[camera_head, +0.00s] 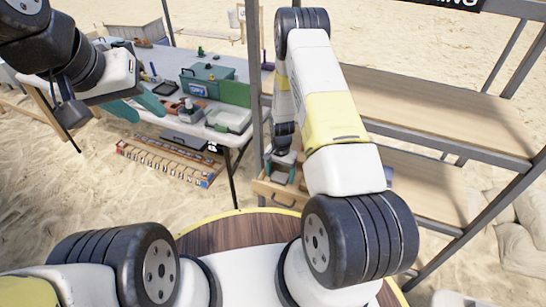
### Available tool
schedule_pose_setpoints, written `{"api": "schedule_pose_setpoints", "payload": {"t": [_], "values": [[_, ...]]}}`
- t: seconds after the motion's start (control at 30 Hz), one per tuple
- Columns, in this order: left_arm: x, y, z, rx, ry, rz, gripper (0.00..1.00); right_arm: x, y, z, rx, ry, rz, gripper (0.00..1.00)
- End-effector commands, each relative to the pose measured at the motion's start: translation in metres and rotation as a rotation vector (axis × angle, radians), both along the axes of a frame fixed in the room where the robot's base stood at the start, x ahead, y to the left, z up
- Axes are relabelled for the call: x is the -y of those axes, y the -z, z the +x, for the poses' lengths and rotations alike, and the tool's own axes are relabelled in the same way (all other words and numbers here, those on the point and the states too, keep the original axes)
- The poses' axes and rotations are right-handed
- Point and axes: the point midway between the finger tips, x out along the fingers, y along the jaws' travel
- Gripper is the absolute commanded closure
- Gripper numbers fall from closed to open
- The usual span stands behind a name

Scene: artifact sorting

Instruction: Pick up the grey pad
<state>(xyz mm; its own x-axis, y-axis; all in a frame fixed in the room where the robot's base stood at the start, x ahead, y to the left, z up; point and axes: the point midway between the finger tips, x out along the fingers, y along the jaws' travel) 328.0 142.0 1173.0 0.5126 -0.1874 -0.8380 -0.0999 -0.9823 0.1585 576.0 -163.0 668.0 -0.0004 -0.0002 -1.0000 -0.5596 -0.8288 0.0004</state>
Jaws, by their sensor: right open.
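A small grey flat shape (284,172), possibly the grey pad, shows at the wooden tray (276,193) on the low shelf. My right arm reaches down to it, and my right gripper (283,165) is open just over the tray. The arm and its wrist hide part of the tray, and contact between the fingers and the grey shape is too small to tell. My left gripper (139,107) is in front of the table at the left, its teal fingers spread apart with nothing between them.
A metal-framed shelf with wooden boards (430,100) stands at the right, its post close to my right arm. A white table (228,135) at the left holds a teal toolbox (207,82), a clear bin (229,119) and small tools. A long crate (165,162) lies on sand.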

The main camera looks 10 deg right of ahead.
Motion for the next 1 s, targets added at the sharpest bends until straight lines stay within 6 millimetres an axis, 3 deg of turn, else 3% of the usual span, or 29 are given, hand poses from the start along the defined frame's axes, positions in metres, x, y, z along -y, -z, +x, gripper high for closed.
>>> {"api": "schedule_pose_setpoints", "payload": {"t": [0.1,0.37,0.67,1.0], "values": [[0.000,0.000,0.000,0.000,0.000,0.000,0.64,0.000,0.000,0.000,0.000,0.000,0.000,0.25],[0.000,0.000,0.000,0.000,0.000,0.000,0.64,0.000,-0.001,0.000,0.000,0.000,0.000,0.75],[0.000,0.000,0.000,0.000,0.000,0.000,0.64,0.000,-0.007,0.001,0.001,0.000,0.000,0.76],[0.000,0.000,0.000,0.000,0.000,0.000,0.64,0.000,-0.072,0.001,0.005,0.000,0.000,0.76]]}}
